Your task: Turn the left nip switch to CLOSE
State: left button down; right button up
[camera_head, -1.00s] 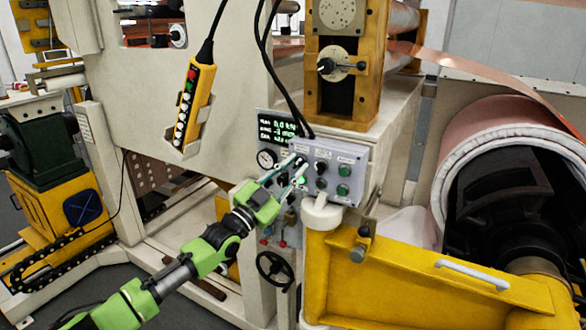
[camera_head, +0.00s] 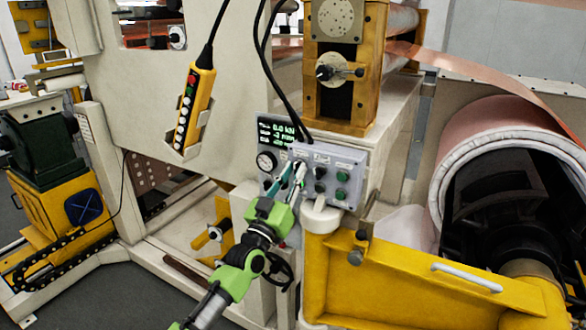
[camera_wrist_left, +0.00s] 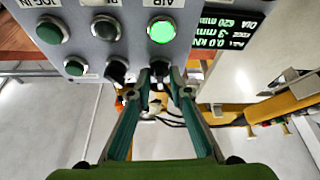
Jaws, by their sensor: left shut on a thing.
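The grey control panel (camera_head: 347,158) stands at the centre of the head view, with dark knobs and green buttons. My left gripper (camera_head: 286,176) is at its left part, fingers pointing up at the panel face. In the left wrist view, the panel appears upside down, and the left gripper (camera_wrist_left: 160,82) has its teal fingers shut on the left nip switch (camera_wrist_left: 160,69), a small black knob below a lit green button (camera_wrist_left: 162,29). The fingers hide this switch in the head view, and its pointing direction is unclear. A second black knob (camera_wrist_left: 116,70) is just beside the fingers. My right gripper is not in view.
A yellow pendant (camera_head: 195,105) hangs further left. A yellow arm (camera_head: 410,275) and a copper foil roll (camera_head: 470,150) are at the right. Black cables hang above the panel.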

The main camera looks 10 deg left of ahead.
pick_arm(q)
jog(key=shift+d+n+y+p, duration=0.1)
jog(key=shift+n+y+p, duration=0.7)
jog(key=shift+n, duration=0.85)
jog(key=shift+n+y+p, duration=0.7)
jog(key=shift+n+y, duration=0.2)
jog(key=shift+n, duration=0.75)
jog(key=c, duration=2.2)
grip_release()
jog(key=shift+s+f, duration=0.25)
jog(key=shift+s, duration=0.3)
jog(key=v, duration=1.1)
jog(key=shift+r, duration=0.15)
